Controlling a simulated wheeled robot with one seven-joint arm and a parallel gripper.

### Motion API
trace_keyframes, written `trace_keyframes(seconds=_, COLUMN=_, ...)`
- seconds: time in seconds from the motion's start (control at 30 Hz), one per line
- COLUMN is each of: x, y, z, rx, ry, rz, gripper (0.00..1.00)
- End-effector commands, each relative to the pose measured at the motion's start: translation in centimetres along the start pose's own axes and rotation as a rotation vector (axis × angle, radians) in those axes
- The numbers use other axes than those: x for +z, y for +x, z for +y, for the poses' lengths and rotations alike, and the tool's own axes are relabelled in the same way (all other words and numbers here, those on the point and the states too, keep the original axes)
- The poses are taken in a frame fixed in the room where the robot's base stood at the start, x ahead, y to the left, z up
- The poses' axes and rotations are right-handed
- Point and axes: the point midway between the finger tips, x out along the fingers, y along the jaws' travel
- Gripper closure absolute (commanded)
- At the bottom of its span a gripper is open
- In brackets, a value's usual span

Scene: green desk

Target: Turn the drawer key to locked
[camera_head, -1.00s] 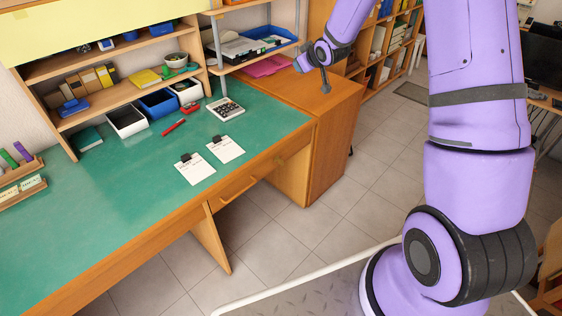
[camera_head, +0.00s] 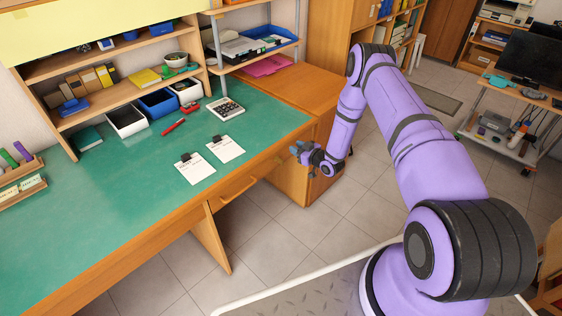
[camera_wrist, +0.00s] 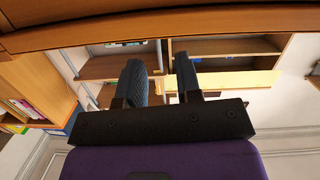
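The desk drawer (camera_head: 229,197) shows under the green desk's front edge, with a bar handle (camera_head: 239,189) on its front. A tiny brass-coloured spot on the drawer front, right of the handle (camera_head: 278,161), may be the key or lock; it is too small to tell how it is turned. My gripper (camera_head: 296,149) is off the desk's right front corner, right of that spot and apart from it, with its fingers toward the left. In the wrist view my gripper's two dark fingers (camera_wrist: 161,76) stand apart with nothing between them. I cannot make out a key in that view.
Two clipboards (camera_head: 226,149) lie near the desk's front edge. A calculator (camera_head: 226,108) and a red pen or marker (camera_head: 173,127) lie behind them. A wooden cabinet (camera_head: 325,128) adjoins the desk's right end, close to my gripper. The tiled floor (camera_head: 285,230) in front is clear.

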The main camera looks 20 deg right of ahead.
Motion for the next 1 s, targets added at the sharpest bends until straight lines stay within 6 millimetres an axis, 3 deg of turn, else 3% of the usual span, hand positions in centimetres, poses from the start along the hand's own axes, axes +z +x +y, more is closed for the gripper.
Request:
trace_keyframes(seconds=0.03, x=2.2, y=-0.7, z=-0.9, rx=-0.005, ry=0.019, rz=0.021, gripper=0.68)
trace_keyframes(seconds=0.1, x=4.2, y=-1.5, z=-1.8, rx=-0.009, ry=0.038, rz=0.058, gripper=0.68)
trace_keyframes(seconds=0.3, x=8.0, y=-3.4, z=-4.0, rx=-0.016, ry=0.077, rz=0.132, gripper=0.68)
trace_keyframes(seconds=0.57, x=8.7, y=-3.0, z=-4.6, rx=-0.018, ry=0.087, rz=0.155, gripper=0.68)
trace_keyframes(seconds=1.0, x=7.5, y=4.2, z=-4.6, rx=-0.018, ry=0.085, rz=0.155, gripper=0.68)
